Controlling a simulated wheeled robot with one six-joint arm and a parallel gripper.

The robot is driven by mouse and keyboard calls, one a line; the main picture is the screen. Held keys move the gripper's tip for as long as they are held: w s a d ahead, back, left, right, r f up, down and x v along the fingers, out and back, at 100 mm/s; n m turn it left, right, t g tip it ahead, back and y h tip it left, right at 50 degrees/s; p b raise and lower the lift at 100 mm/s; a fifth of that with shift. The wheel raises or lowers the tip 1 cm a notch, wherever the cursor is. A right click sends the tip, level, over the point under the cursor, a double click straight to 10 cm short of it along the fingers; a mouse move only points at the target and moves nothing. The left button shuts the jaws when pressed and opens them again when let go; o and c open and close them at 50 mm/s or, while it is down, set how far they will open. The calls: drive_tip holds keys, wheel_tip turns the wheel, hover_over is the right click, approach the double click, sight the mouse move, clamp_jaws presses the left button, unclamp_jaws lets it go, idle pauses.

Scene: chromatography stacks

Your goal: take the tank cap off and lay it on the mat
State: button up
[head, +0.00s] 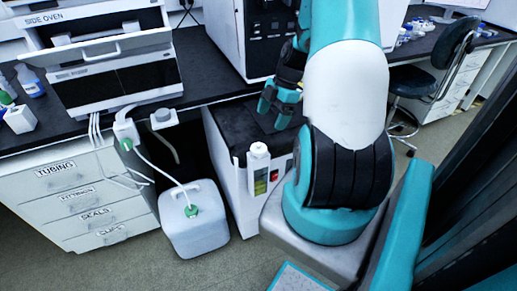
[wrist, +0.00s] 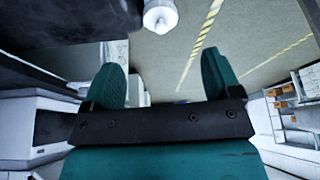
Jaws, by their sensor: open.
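A white upright neck with a rounded white cap (head: 259,148) stands at the front edge of a white box-shaped unit (head: 229,168). The cap also shows at the top of the wrist view (wrist: 158,20). The cap is on the neck. A thin dark mat (head: 262,116) seems to lie on the unit's black top, partly behind my gripper. My gripper (head: 276,110) is over the back of that top, apart from the cap. In the wrist view its two teal fingers (wrist: 162,75) are spread with nothing between them.
A white can (head: 194,240) with a green tubed cap (head: 191,211) stands on the floor left of the unit. Drawers (head: 80,200) stand further left under the black bench. A green-yellow gauge (head: 260,187) and red switch (head: 274,175) are on the unit's front.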

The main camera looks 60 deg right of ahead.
sight(260, 144)
drive_tip(key=x, duration=1)
drive_tip(key=shift+a+f, duration=0.2)
drive_tip(key=shift+a, duration=0.05)
drive_tip(key=shift+w, duration=0.1)
drive_tip(key=c, duration=1)
